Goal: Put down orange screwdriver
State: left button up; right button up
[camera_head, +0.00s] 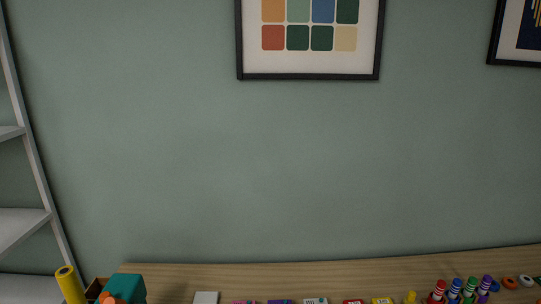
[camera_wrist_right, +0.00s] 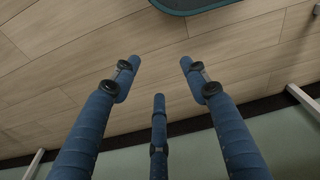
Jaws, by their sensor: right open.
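I cannot make out an orange screwdriver for certain in either view. A small orange thing (camera_head: 109,298) shows at the bottom left of the head view, cut off by the picture's edge; I cannot tell what it is. My right gripper (camera_wrist_right: 160,62) shows in the right wrist view with its blue fingers spread apart and nothing between them. Pale wooden floor planks lie beyond its fingers. My left gripper is in neither view.
A wooden tabletop (camera_head: 170,268) runs along the bottom of the head view. A teal block (camera_head: 127,286), a yellow roll (camera_head: 70,284), several colourful small items and markers (camera_head: 455,290) line it. A shelf (camera_head: 22,231) stands left. A dark rounded edge (camera_wrist_right: 200,5) tops the wrist view.

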jog(key=s+d+f, duration=0.2)
jog(key=s+f, duration=0.7)
jog(key=s, duration=0.3)
jog(key=shift+f+g+b, duration=0.15)
jog(key=shift+g+b, duration=0.25)
jog(key=shift+d, duration=0.1)
